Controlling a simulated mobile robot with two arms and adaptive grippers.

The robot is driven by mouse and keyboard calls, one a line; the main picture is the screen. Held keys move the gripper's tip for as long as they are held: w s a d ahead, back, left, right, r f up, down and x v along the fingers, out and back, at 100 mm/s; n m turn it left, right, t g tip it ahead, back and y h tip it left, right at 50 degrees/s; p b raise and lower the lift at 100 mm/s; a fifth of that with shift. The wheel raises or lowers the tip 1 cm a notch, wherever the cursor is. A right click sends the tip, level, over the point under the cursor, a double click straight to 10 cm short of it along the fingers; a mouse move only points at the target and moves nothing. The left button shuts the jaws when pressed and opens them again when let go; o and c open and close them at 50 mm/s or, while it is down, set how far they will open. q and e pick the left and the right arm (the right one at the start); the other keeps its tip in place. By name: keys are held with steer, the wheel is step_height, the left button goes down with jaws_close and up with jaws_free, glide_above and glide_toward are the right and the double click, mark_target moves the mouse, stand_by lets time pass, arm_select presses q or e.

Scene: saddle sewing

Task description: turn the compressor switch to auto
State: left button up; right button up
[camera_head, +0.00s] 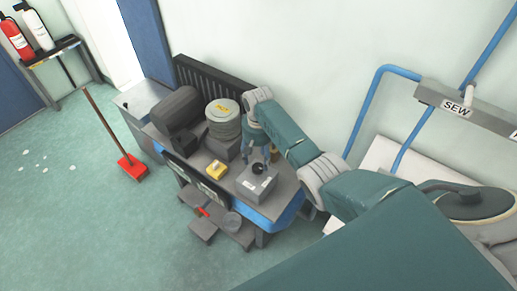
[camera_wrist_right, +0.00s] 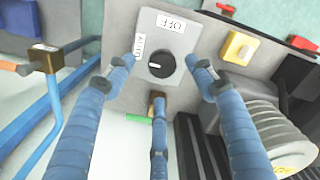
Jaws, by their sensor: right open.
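The compressor switch is a grey box (camera_head: 252,187) at the front right corner of the workbench, with a round black knob (camera_head: 258,168) on top. In the right wrist view the knob (camera_wrist_right: 160,65) has a white mark on its left side. An OFF label (camera_wrist_right: 171,22) and an AUTO label (camera_wrist_right: 138,43) are on the box face. My right gripper (camera_wrist_right: 161,70) is open, its blue fingers spread around the knob with visible gaps at both sides. In the head view the right gripper (camera_head: 258,154) is just above the box. My left gripper is not in view.
A yellow box (camera_head: 216,169) with a button sits left of the switch box. A round ribbed canister (camera_head: 223,118) and a dark machine (camera_head: 175,112) stand behind. Floor at the left is mostly clear.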

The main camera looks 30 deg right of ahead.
mark_target(259, 169)
step_height(259, 169, up, 6)
steer(key=shift+s, duration=0.15)
stand_by(0.6)
